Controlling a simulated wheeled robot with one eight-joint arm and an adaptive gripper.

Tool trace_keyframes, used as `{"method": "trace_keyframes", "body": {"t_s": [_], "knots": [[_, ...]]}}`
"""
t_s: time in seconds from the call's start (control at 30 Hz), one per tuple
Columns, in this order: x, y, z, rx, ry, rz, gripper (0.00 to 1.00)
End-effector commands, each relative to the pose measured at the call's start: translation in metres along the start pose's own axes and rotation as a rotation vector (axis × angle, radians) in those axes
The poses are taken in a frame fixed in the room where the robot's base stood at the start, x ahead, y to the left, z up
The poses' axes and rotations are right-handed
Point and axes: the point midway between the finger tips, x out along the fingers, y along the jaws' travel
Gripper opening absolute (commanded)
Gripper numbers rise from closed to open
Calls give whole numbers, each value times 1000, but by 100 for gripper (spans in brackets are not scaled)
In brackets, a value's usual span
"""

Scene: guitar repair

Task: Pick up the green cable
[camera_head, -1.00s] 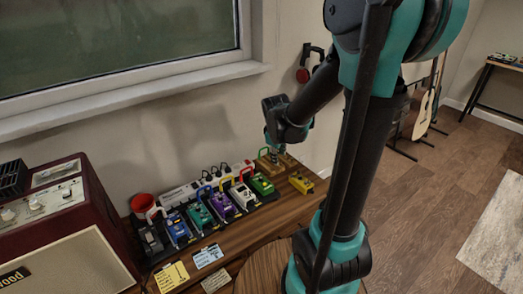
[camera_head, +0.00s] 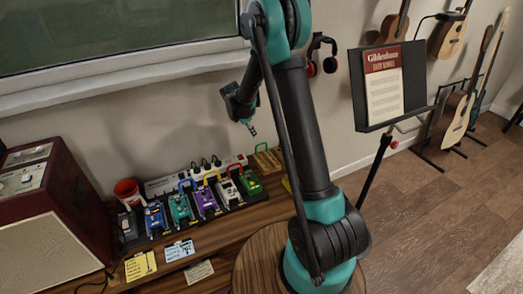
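The green cable (camera_head: 261,146) shows as a small arched loop at the right end of the pedal row, by a wooden block (camera_head: 268,160) near the wall. My gripper (camera_head: 251,129) points down, a little above and left of the green cable in the picture. It is small and dark, and I cannot tell whether its fingers are open or shut. No cable is seen hanging from it.
Several pedals sit on a black board, with blue (camera_head: 186,183), yellow (camera_head: 212,175) and red (camera_head: 234,167) cables nearby. A power strip (camera_head: 190,175) and red cup (camera_head: 128,190) are behind. An amplifier (camera_head: 50,215) stands left, a music stand (camera_head: 362,95) right.

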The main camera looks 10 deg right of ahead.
Motion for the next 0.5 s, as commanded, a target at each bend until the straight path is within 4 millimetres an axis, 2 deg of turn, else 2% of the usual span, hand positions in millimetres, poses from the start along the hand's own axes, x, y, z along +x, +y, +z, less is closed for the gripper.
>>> {"method": "trace_keyframes", "body": {"t_s": [0.03, 0.3, 0.5], "knots": [[12, 0, 0, 2, 0, 0, 33], [63, 0, 0, 3, 0, -1, 33], [86, 0, 0, 1, 0, 0, 33]]}}
